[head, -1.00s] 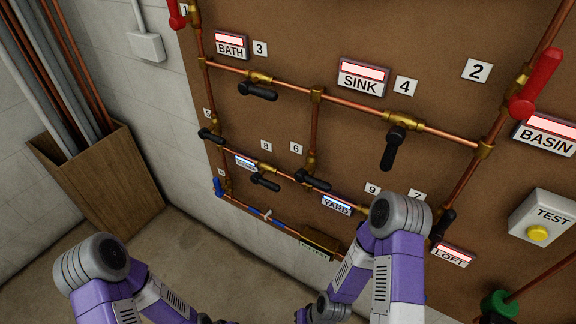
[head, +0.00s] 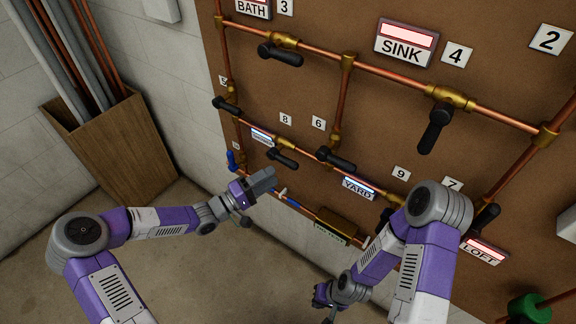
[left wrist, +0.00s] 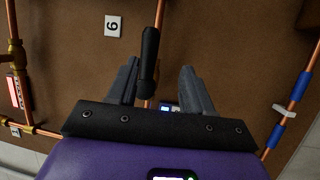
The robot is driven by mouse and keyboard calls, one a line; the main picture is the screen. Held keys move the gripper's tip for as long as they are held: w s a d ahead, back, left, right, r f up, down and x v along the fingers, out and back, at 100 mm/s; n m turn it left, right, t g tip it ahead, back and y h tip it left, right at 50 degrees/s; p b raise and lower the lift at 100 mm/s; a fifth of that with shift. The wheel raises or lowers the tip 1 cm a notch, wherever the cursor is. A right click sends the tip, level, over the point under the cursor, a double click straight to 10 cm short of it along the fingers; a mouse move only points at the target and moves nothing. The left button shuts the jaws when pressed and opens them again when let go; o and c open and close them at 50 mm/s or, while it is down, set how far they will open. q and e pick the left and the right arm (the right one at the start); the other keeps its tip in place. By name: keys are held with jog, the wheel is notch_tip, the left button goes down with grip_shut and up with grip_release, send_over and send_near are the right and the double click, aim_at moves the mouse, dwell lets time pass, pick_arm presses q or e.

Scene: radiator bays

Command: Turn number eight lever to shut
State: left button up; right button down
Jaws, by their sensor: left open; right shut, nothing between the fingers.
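The number 8 plate (head: 285,119) is on the brown board. Below it, the black number eight lever (head: 283,159) lies roughly along its copper pipe. My left gripper (head: 264,181) is open in front of the board, just below and left of that lever in the head view. In the left wrist view the open left fingers (left wrist: 157,82) have a black lever (left wrist: 149,60), apparently number eight's, in front of them, nearer the left finger. Whether they touch cannot be told. My right gripper (head: 320,294) is low, away from the board, shut and empty.
Another black lever (head: 337,160) lies close right, under the number 6 plate (head: 318,123). A blue-taped pipe (head: 294,203) and a brass-coloured box (head: 325,222) are below. A wooden bin (head: 125,150) of pipes stands at the left.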

aim_at(288, 163)
pick_arm(q)
jog(key=shift+h, duration=0.4)
jog(key=b+x, duration=0.1)
jog(key=x, duration=0.2)
jog(key=r+x, duration=0.1)
jog(key=x, duration=0.3)
jog(key=shift+w+d+r+b, duration=0.1)
jog(key=shift+w+r+b, duration=0.05)
jog(key=shift+b, duration=0.2)
jog(key=shift+c, duration=0.2)
grip_shut()
